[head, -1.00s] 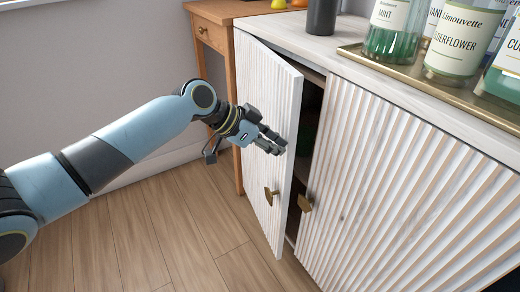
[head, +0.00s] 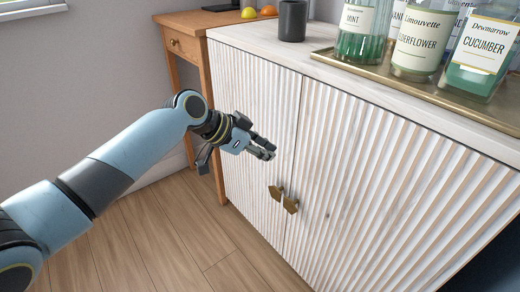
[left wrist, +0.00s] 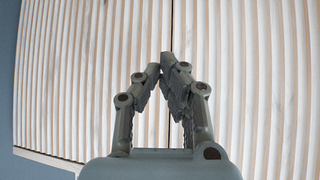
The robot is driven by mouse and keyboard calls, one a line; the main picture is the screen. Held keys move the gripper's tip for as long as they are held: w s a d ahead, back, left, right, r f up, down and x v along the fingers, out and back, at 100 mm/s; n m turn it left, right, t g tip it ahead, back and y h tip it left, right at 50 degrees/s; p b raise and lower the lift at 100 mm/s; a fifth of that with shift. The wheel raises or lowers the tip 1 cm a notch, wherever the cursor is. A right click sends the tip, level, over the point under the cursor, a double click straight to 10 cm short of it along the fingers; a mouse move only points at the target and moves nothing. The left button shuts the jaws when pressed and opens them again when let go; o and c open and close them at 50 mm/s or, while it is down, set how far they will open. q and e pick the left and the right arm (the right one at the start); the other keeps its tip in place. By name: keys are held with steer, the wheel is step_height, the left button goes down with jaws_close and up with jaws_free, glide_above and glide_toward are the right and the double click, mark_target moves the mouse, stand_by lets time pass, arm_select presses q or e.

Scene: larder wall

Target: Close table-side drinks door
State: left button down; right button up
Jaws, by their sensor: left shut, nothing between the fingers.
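The table-side drinks door (head: 250,110) is the left fluted white door of the cabinet, beside the wooden table. It now sits flush with the neighbouring door (head: 380,180), with only a thin seam between them. Its brass handle (head: 276,192) is next to the other door's handle (head: 291,204). My left gripper (head: 270,152) is shut and empty, in front of the door near its handle side. In the left wrist view the shut fingertips (left wrist: 167,62) point at the fluted front (left wrist: 90,70) by the seam. I cannot tell whether they touch it. My right gripper is not in view.
A wooden table (head: 180,42) stands left of the cabinet. On the cabinet top (head: 255,38) are a dark cup (head: 292,20) and a brass tray (head: 400,84) with several bottles. The wooden floor (head: 165,235) in front is clear.

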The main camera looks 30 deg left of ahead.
arm_select(q)
steer(key=s+d+p+v, duration=0.2)
steer(key=p+v, duration=0.1)
steer(key=v, duration=0.7)
steer(key=s+a+f+n+g+y, duration=0.25)
steer(key=s+f, duration=0.75)
steer(key=f, duration=0.5)
steer(key=s+a+f+n+g+y, duration=0.1)
steer(key=s+a+f+n+g, duration=0.15)
steer(key=s+f, duration=1)
steer(key=s+f+n+g+y, duration=0.1)
steer(key=s+f, duration=0.6)
steer(key=s, duration=0.5)
steer(key=s+f+g+y, duration=0.1)
steer(key=s+f+y, duration=0.1)
steer(key=s+f, duration=0.6)
steer(key=s+d, duration=0.1)
steer(key=s, duration=0.3)
steer(key=shift+n, duration=0.4)
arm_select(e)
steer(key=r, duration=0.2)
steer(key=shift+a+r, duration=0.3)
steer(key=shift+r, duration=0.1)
